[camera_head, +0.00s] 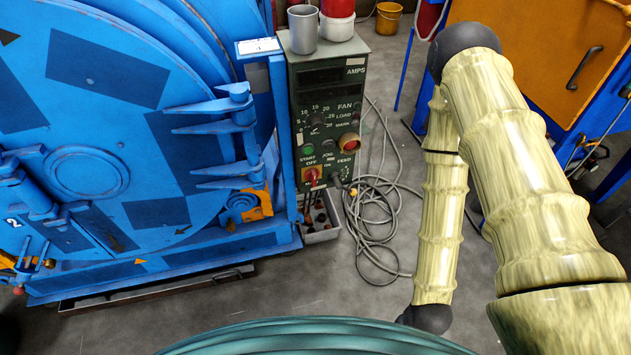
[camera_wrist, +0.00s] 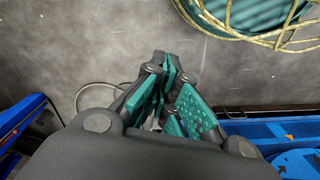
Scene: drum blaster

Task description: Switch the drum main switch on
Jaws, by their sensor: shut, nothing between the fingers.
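The control box (camera_head: 335,120) is a dark green upright panel beside the blue drum machine. Near its lower left is the main switch (camera_head: 312,176), a red knob on a yellow plate, with OFF and ON lettering by it. I cannot tell which way the knob is turned. My gripper (camera_wrist: 165,65) shows in the wrist view with its green-padded fingers together and nothing between them, above bare floor. My gripper is not visible in the head view. The switch is not visible in the wrist view.
The blue drum machine (camera_head: 85,140) fills the left. A grey cup (camera_head: 303,30) and a red-and-white container (camera_head: 337,18) stand on the control box. Loose cables (camera_head: 375,215) lie on the floor to its right. An orange cabinet (camera_head: 545,45) stands at the right.

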